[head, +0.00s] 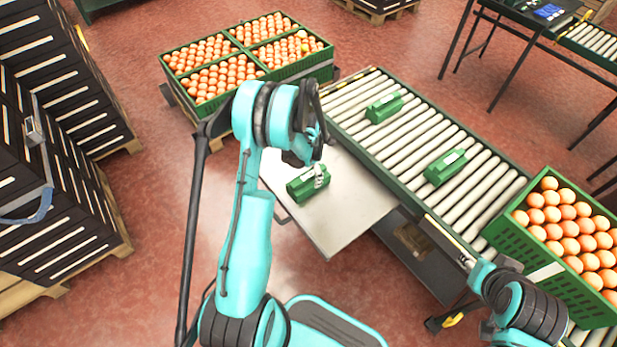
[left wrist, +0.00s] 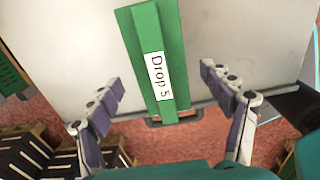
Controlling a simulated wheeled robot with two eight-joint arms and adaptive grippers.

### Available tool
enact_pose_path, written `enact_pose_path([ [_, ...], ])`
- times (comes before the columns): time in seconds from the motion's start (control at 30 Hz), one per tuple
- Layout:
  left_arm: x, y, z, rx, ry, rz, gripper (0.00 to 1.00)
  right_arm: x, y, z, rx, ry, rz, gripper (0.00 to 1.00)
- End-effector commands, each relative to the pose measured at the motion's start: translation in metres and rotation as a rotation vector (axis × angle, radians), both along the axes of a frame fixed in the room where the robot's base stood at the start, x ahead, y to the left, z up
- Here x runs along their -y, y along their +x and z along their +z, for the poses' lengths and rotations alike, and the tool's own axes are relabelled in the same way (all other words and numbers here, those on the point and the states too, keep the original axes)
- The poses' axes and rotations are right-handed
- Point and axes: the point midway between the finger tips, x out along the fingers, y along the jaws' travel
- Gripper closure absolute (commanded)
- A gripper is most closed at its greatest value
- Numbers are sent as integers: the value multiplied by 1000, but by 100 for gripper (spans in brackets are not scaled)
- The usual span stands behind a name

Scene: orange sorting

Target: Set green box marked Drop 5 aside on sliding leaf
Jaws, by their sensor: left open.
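The green box marked Drop 5 (head: 304,188) lies on the pale sliding leaf (head: 345,217) beside the roller conveyor. In the left wrist view the box (left wrist: 150,45) shows its white label, reading Drop 5, and lies across the leaf (left wrist: 230,50) near its edge.
Two other green boxes, one farther (head: 384,107) and one nearer (head: 446,167), sit on the roller conveyor (head: 405,140). A green crate of oranges (head: 545,248) stands at the right. A large orange bin (head: 205,108) is behind the leaf. Dark stacked crates (head: 50,150) stand left.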

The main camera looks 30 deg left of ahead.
Motion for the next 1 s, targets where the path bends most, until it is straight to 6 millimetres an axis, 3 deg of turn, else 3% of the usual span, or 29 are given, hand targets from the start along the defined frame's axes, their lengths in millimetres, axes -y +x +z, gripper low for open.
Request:
enact_pose_path([
  [0.03,0,0,17,0,0,0,20,0,0,9,0,0,0,60],
  [0.1,0,0,32,0,0,0,20,0,0,14,0,0,0,60],
  [0.4,1,0,69,2,0,-9,20,0,0,25,0,0,0,60],
  [0.53,10,-2,94,28,10,-130,20,0,0,26,0,0,0,60],
  [0.77,50,-25,187,141,92,-723,20,0,0,25,0,0,0,60],
  [1.0,97,-76,263,234,270,-1427,20,0,0,25,0,0,0,60],
])
